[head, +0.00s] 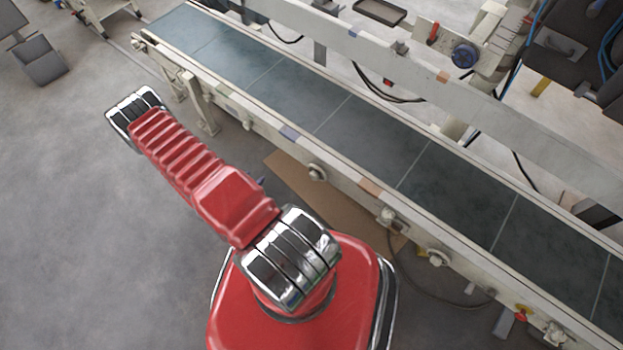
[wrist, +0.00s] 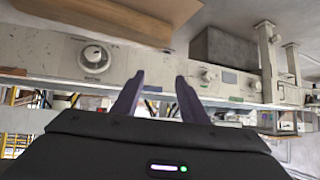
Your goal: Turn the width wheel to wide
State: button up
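In the wrist view, a round pale knob (wrist: 95,57) sits on a light plate on the machine's side rail, left of my gripper. A smaller knob (wrist: 208,76) is on the same rail, right of the fingers. I cannot tell which one is the width wheel, or read its setting. My gripper (wrist: 160,80) is open, its two dark fingers apart with nothing between them, and touches neither knob. In the head view, pale knobs (head: 317,172) and (head: 437,257) line the conveyor's near rail, and a blue knob (head: 465,54) is on the far side.
The dark conveyor belt (head: 370,135) runs diagonally and is empty. A brown board (head: 300,188) lies below its near rail. A cable loops on the floor under the rail. A red-yellow valve-like fitting (head: 521,311) is at lower right.

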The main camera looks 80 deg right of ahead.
aim_at(313, 179)
jog(key=s+a+f+g+h, duration=0.1)
jog(key=s+f, duration=0.1)
jog(key=s, duration=0.5)
jog(key=s+f+g+h, duration=0.1)
jog(key=s+f+g, duration=0.1)
jog(key=s, duration=0.6)
jog(key=shift+s+a+f+m, duration=0.2)
jog(key=shift+a+f+m, duration=0.15)
jog(key=shift+m, duration=0.05)
jog(key=shift+d, duration=0.1)
jog(key=shift+x, duration=6.8)
jog(key=shift+s, duration=0.15)
jog(key=shift+c, duration=0.2)
